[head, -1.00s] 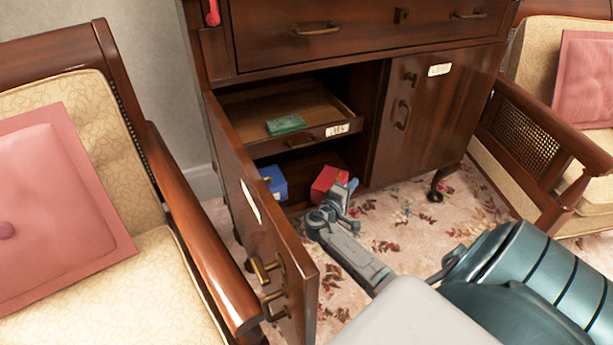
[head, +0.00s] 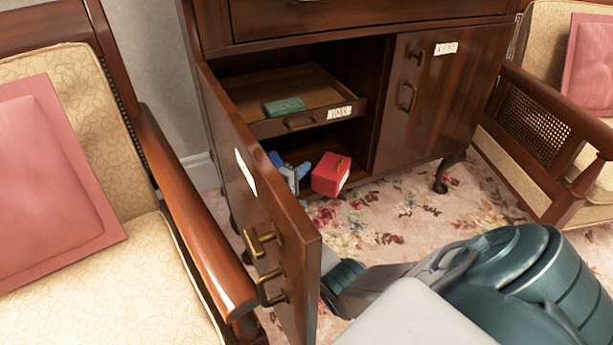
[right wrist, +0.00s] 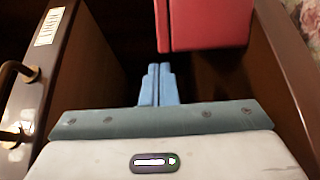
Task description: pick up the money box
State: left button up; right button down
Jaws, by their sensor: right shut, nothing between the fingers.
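A blue box beside the red one is mostly or wholly hidden by my gripper. My left gripper is not in view.
The open cabinet door (head: 262,220) stands left of my right arm, with brass handles (head: 265,245). Above the boxes, a pulled-out drawer (head: 300,124) holds a green block (head: 285,107). The right door (head: 425,100) is closed. Armchairs flank the cabinet. Carpet (head: 400,215) is clear in front.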

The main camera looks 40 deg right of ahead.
aim_at(313, 172)
jog(key=shift+s+d+f, duration=0.2)
jog(key=shift+s, duration=0.25)
jog(key=shift+s+d+r+p, duration=0.1)
jog(key=shift+s+d+p, duration=0.2)
jog(key=shift+s, duration=0.2)
jog(key=shift+s+d+p, duration=0.25)
jog(key=shift+s+p, duration=0.05)
jog(key=shift+s, duration=0.2)
